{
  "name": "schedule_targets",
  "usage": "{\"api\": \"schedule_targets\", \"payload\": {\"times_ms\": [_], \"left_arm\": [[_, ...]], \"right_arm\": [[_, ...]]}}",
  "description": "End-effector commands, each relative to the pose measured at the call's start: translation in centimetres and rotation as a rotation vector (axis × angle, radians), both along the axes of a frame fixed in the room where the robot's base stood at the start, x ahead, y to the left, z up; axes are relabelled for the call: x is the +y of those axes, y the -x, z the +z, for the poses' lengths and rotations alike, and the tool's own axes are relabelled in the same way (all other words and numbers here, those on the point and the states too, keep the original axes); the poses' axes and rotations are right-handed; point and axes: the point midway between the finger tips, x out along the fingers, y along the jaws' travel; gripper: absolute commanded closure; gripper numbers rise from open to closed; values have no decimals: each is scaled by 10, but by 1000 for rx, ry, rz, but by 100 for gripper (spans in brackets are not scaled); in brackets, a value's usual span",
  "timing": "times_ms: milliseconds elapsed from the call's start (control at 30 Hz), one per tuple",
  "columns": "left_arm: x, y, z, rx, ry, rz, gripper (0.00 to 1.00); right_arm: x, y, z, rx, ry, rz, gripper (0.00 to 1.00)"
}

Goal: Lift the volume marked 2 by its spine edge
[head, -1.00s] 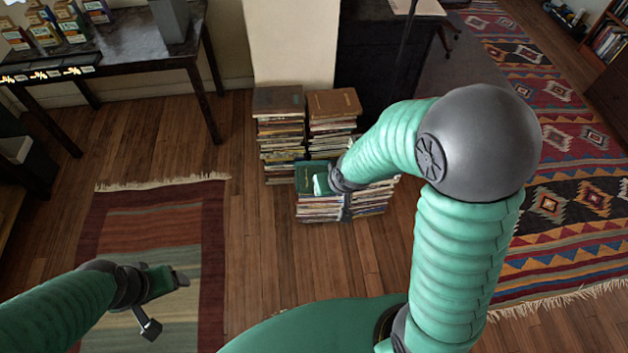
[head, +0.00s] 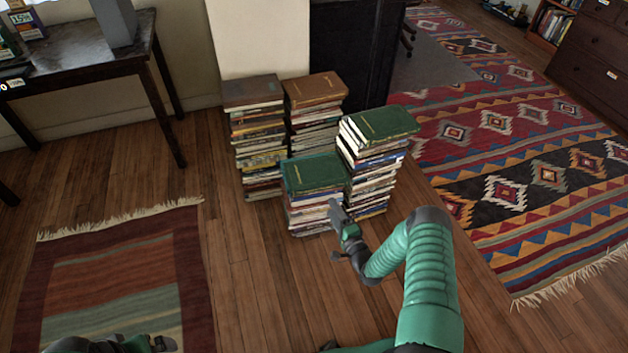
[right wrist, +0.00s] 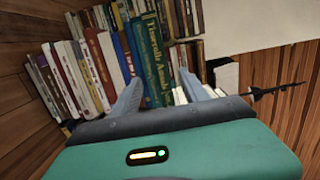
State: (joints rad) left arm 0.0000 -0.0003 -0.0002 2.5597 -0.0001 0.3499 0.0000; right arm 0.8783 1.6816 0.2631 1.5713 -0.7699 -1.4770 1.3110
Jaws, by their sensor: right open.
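Stacks of books stand on the wooden floor. I cannot make out a 2 on any volume. The short front stack (head: 312,208) has a green book (head: 315,172) on top. A taller stack (head: 372,165) to its right is also topped by a green book (head: 380,125). My right gripper (head: 342,232) is open and empty, low in front of the stacks. In the right wrist view its fingers (right wrist: 161,88) point at book spines, with a thick green gold-lettered spine (right wrist: 150,55) between them and a blue spine (right wrist: 124,58) beside it. My left gripper (head: 140,345) is cut off at the bottom edge.
Two more stacks stand behind, one with a grey-brown top book (head: 252,90), one brown (head: 316,88). A dark table (head: 90,55) is at the left. A striped rug (head: 110,270) lies front left, a patterned rug (head: 520,190) right. Bare floor lies between.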

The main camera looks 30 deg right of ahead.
Motion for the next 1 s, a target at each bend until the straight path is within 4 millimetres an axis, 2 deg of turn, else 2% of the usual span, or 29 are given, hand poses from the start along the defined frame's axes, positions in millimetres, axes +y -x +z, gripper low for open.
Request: {"api": "schedule_targets", "payload": {"times_ms": [33,133,300,500,600,833,1000], "left_arm": [[0,0,-11,0,0,0,0],[0,0,-19,1,0,0,0],[0,0,-25,1,0,0,0],[-1,1,-51,1,0,0,0],[-1,1,-55,1,0,0,0],[-1,1,-53,1,0,0,0],[-1,1,-53,0,0,0,0]], "right_arm": [[-2,-13,-5,-3,2,2,47],[-6,-36,-6,-1,0,0,47],[-8,-55,-4,1,-2,0,47],[-12,-89,-2,-1,3,1,47],[-13,-102,0,1,1,1,47],[-14,-105,2,3,-1,0,47],[-14,-105,2,3,0,0,68]]}}
